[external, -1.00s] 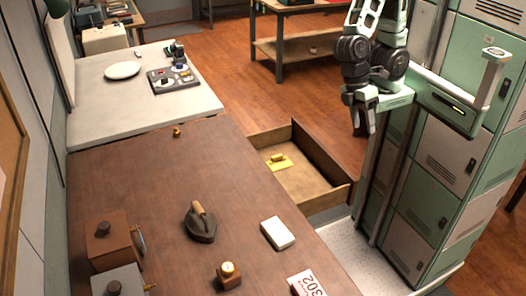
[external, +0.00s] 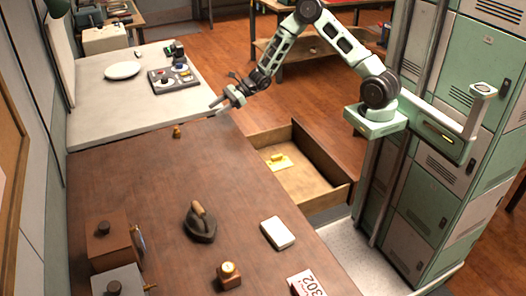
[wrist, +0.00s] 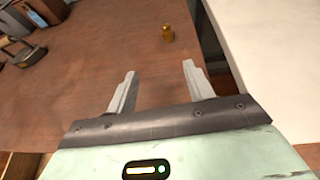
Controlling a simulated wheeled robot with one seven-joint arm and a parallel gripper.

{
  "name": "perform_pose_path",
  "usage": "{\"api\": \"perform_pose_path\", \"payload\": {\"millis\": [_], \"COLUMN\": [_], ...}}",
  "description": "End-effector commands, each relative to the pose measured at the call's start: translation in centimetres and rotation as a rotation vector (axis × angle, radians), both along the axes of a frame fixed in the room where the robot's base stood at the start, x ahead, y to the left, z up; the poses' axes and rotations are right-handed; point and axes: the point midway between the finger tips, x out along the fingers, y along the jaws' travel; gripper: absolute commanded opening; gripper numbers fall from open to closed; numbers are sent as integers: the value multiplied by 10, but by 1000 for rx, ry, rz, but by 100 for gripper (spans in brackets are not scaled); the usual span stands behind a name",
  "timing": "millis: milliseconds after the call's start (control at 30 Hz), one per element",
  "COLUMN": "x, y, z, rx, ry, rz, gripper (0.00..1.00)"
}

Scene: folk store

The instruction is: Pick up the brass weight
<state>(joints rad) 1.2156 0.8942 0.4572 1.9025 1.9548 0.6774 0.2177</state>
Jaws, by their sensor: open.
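The brass weight (external: 177,132) is a small golden knobbed piece standing upright on the brown table near its far edge. It also shows in the wrist view (wrist: 168,33), beyond my fingertips and a little right of the middle between them. My gripper (external: 214,106) is open and empty, above the far right corner of the brown table, to the right of the weight and apart from it. In the wrist view my two pale fingers (wrist: 159,70) are spread with nothing between them.
A flat iron (external: 201,224), a white box (external: 278,233) and a wooden block with a gold top (external: 229,277) stand on the brown table (external: 130,180). An open drawer (external: 318,188) holds a yellow object (external: 278,161). The table around the weight is clear.

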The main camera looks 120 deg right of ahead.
Motion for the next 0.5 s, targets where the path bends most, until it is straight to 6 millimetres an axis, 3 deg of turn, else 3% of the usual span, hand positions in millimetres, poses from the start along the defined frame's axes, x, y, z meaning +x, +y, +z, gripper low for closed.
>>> {"api": "perform_pose_path", "payload": {"millis": [67,167,500], "x": [-4,3,67], "y": [-14,-18,-14], "z": [-6,-9,-34], "rx": [21,28,26], "ry": [-6,-8,-6], "rz": [-43,-56,-52], "gripper": [52,52,52]}}
